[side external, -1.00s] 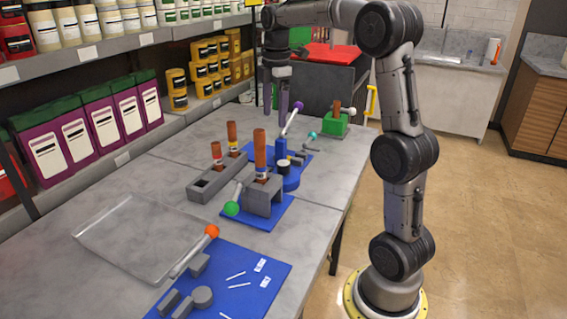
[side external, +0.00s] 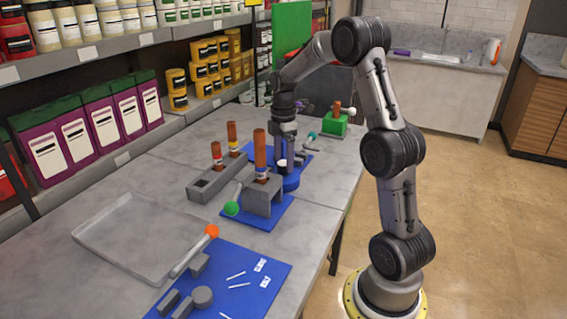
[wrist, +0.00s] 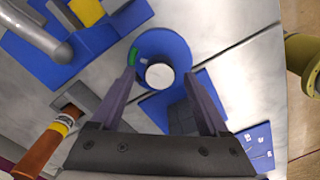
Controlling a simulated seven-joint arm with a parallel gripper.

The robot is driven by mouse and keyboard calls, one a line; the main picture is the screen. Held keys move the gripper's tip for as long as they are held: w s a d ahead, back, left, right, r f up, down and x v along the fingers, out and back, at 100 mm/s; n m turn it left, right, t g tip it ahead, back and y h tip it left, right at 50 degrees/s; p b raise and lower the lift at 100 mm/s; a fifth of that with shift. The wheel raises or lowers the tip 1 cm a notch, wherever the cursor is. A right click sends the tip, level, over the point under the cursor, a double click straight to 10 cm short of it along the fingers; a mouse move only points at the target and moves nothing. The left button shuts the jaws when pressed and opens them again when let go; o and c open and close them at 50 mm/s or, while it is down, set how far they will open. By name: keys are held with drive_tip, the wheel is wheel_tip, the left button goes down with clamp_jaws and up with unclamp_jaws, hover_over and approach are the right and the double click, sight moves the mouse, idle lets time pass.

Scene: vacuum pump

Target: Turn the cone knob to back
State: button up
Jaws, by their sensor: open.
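A knob with a round white top, apparently the cone knob (side external: 284,163), stands on a round blue base (side external: 291,183) near the far end of the table. In the wrist view, the white top (wrist: 160,76) sits on the blue disc (wrist: 160,43), which has a small green mark at its left. My gripper (wrist: 159,76) is open, pointing down, with one finger on each side of the white top and a gap to each. In the side view, my gripper (side external: 282,155) is right over the knob and partly hides it. Its sides and contact are hidden.
A grey block with a brown-handled tool (side external: 260,155) and a green-ball lever (side external: 231,208) stand just in front. A green box (side external: 335,126) stands behind to the right.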

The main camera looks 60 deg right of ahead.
drive_tip(key=shift+f, duration=0.9)
clamp_jaws()
